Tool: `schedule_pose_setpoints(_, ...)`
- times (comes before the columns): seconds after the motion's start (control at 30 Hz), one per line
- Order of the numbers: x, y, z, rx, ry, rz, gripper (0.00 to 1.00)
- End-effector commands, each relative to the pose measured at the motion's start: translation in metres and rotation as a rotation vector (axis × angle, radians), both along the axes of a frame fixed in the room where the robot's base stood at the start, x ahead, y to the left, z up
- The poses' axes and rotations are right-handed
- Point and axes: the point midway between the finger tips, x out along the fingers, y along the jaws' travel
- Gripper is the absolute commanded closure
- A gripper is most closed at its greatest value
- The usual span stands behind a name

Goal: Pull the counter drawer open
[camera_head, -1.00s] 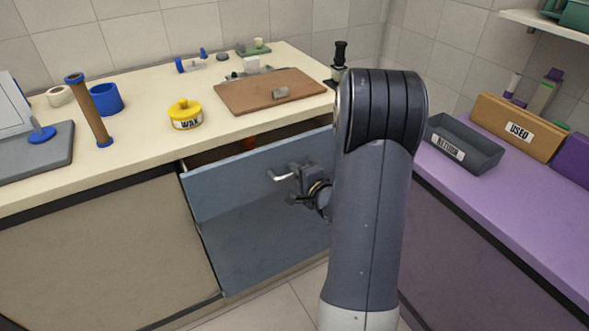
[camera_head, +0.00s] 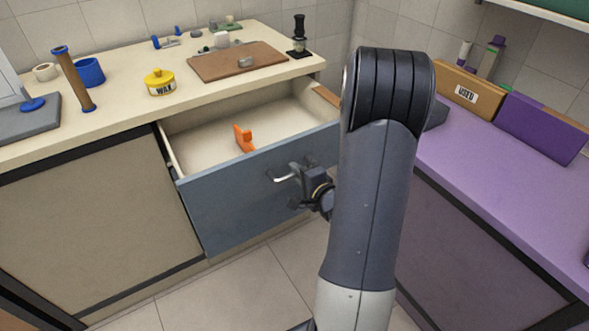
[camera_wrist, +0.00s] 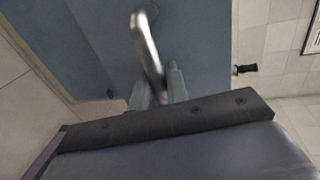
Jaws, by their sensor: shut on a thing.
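The counter drawer (camera_head: 235,205) has a blue-grey front and stands well out from the counter, its pale inside showing. An orange object (camera_head: 243,138) lies in it. The drawer's silver bar handle (camera_head: 284,179) is on the front; it also shows in the wrist view (camera_wrist: 147,42). My gripper (camera_head: 298,177) is at the handle's right end, shut on it. In the wrist view my gripper's fingers (camera_wrist: 160,88) close around the handle bar. My arm hides the right edge of the drawer front.
A purple counter (camera_head: 500,175) stands close on the right. Tiled floor (camera_head: 240,285) in front of the drawer is clear.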

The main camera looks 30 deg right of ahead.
Motion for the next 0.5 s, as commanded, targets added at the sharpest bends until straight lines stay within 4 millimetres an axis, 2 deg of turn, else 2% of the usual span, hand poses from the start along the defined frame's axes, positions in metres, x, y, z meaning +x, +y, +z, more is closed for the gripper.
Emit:
schedule_pose_setpoints(0.27, -0.0010, 0.0005, -0.0012, 0.001, 0.004, 0.001, 1.00)
schedule_pose_setpoints(0.3, -0.0010, 0.0005, -0.0012, 0.001, 0.004, 0.001, 0.84)
schedule_pose_setpoints(0.5, -0.0006, 0.0003, -0.0008, 0.000, 0.002, 0.001, 0.68)
